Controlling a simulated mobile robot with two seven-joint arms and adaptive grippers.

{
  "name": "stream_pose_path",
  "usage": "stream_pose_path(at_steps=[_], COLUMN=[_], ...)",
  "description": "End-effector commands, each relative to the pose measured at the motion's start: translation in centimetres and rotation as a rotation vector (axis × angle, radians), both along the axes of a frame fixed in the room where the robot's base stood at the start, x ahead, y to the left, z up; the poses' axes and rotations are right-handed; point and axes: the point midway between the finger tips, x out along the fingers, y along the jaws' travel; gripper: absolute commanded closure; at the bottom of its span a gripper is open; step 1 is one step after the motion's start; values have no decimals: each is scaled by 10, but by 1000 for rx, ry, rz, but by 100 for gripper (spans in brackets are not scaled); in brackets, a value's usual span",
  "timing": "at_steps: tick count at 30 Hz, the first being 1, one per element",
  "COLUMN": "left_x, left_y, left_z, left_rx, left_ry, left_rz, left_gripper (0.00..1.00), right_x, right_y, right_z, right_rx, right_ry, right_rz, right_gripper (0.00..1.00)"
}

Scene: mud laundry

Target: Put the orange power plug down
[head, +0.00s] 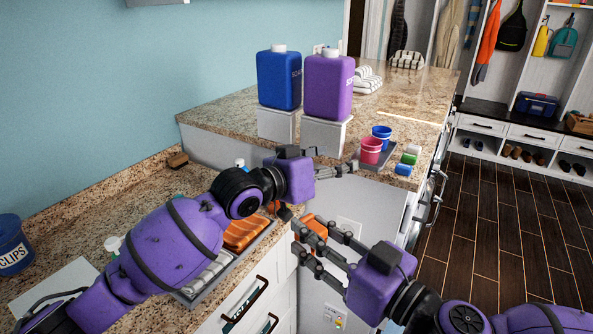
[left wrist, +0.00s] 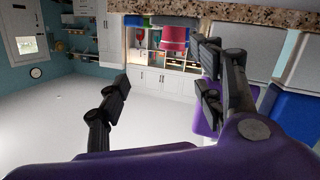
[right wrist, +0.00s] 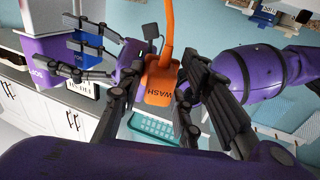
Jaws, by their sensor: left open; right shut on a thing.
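The orange power plug (right wrist: 160,82), marked WASH, sits between the fingers of my right gripper (right wrist: 162,90) in the right wrist view, with its orange cord running up. My right gripper (head: 312,240) is shut on the plug (head: 314,227) in the head view, held in front of the counter's side beyond its edge; its fingers partly hide the plug. My left gripper (head: 322,165) is open and empty, above and behind the right one, near the raised counter. It also shows open in the left wrist view (left wrist: 165,78).
Blue (head: 279,80) and purple (head: 329,85) jugs stand on white blocks on the raised granite counter (head: 225,115). Pink (head: 371,150) and blue (head: 381,136) cups stand near its front edge. A tray with orange and striped cloths (head: 245,232) lies on the lower counter, partly behind my left arm.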

Motion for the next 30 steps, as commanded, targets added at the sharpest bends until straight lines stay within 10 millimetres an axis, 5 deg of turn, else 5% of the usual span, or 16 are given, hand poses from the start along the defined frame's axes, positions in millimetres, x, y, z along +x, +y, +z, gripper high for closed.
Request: stream_pose_path(at_steps=[1, 8, 18, 24, 30], left_x=[-8, -74, -178, -203, -204], left_y=[-9, -17, 56, 85, 86], left_z=[19, 59, 98, 109, 95], left_rx=[50, 351, 863, 1001, 1020], left_ry=[32, 245, 456, 502, 512], left_rz=[-41, -179, -218, -204, -203], left_gripper=[39, 39, 39, 39, 39], right_x=[0, 0, 0, 0, 0], right_y=[0, 0, 0, 0, 0], right_z=[0, 0, 0, 0, 0], right_rx=[1, 0, 0, 0, 0], right_ry=[-1, 0, 0, 0, 0], right_rz=[0, 0, 0, 0, 0], right_gripper=[100, 100, 100, 100, 100])
